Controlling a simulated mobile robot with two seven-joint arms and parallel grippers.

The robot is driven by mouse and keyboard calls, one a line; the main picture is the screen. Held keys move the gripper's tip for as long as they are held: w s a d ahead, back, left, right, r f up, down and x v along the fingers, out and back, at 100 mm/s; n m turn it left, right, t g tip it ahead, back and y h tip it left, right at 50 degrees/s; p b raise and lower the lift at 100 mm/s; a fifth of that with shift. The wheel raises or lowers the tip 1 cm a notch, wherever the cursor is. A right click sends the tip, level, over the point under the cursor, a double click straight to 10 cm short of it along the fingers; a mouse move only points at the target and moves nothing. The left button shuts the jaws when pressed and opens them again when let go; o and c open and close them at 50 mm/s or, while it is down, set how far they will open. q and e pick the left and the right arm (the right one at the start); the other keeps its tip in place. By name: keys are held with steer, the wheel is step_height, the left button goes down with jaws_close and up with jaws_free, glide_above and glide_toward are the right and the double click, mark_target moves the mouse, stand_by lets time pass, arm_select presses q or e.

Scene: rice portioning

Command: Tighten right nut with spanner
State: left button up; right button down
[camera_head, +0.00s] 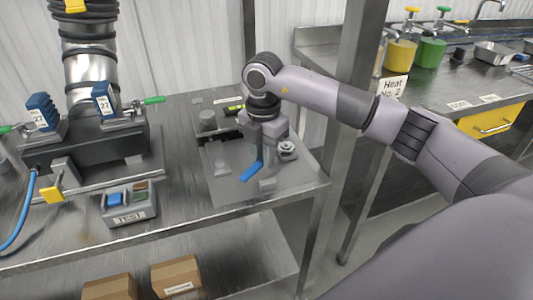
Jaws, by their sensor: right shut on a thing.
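My right gripper (264,146) reaches in from the right and points down over the plate on the metal table. It is shut on the blue spanner (251,172), which sticks out below the fingers toward the lower left. A round nut-like fitting (287,147), which looks like the right nut, stands just right of the gripper. Whether the spanner touches it cannot be told, as the fingers hide the spanner's other end. My left gripper is not in view.
A pipe rig with green-handled valves (153,100) and a TEST box (129,204) stand to the left. A metal post (357,70) rises right of the table (190,214). Cardboard boxes (176,276) sit below.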

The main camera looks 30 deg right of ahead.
steer(key=shift+w+a+m, duration=0.1)
steer(key=shift+w+m, duration=0.25)
steer(key=shift+m, duration=0.15)
steer(key=shift+w+a+m+p, duration=0.15)
steer(key=shift+w+m+p, duration=0.25)
steer(key=shift+w+m, duration=0.45)
steer(key=shift+r, duration=0.1)
